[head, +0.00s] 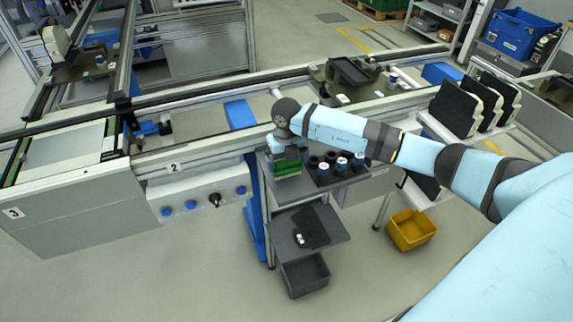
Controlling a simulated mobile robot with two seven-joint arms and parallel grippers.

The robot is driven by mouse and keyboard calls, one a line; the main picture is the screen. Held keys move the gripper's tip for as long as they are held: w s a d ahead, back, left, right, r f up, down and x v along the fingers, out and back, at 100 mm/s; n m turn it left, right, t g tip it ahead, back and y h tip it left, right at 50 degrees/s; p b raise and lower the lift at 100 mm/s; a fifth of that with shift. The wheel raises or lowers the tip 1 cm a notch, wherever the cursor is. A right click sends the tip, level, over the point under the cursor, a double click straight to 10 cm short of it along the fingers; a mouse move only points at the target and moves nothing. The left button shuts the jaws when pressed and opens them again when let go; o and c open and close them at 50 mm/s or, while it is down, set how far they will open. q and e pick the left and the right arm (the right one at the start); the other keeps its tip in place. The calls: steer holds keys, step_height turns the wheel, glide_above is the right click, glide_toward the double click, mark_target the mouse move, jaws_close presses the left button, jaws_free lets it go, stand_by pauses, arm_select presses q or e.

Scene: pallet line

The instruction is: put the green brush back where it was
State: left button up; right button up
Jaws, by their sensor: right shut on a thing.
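The green brush (287,168) is at the left end of the top shelf of a small grey cart, which stands in front of the conveyor line. My right arm reaches in from the right, and my right gripper (286,152) is directly above the brush, pointing down. It is shut on the brush, with the fingers mostly hidden by the wrist and small in the picture. I cannot tell whether the brush touches the shelf. My left gripper is not in view.
Several dark cups or cans, some with blue and white labels (341,164), stand right of the brush. A lower shelf (329,227) holds a dark flat item. A grey bin (305,274) is below, and a yellow bin (411,230) sits on the floor. Conveyor rails run behind.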

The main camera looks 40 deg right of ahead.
step_height(320, 180, down, 2)
steer(key=shift+f, duration=0.1)
